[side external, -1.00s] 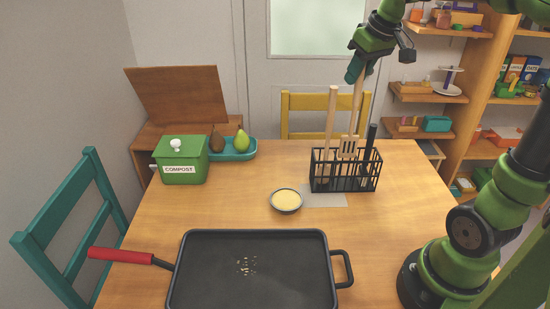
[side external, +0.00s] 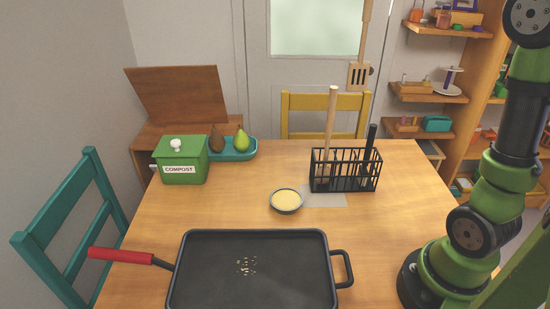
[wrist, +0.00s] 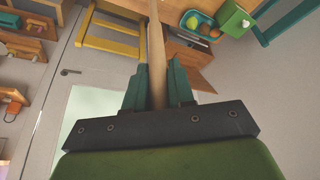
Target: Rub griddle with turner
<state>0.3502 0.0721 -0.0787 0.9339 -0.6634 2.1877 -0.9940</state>
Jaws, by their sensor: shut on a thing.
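The turner (side external: 359,76), a slotted wooden one, hangs upright in the air with its head down, above the yellow chair in the side external view. Its upper handle runs out of the top of that view. My gripper (wrist: 158,88) shows only in the wrist view, shut on the turner's wooden handle (wrist: 156,50). The griddle (side external: 205,280) is a black rectangular pan at the table's front, with a red handle on its left. Yellowish crumbs (side external: 246,266) lie on its middle. Its front edge is cut off.
A black wire utensil rack (side external: 345,186) holds a wooden-handled tool (side external: 330,120) and a black-handled tool (side external: 370,140). A bowl of yellow contents (side external: 286,201) sits between rack and griddle. A green compost bin (side external: 181,160) and a teal tray with pears (side external: 232,155) stand back left.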

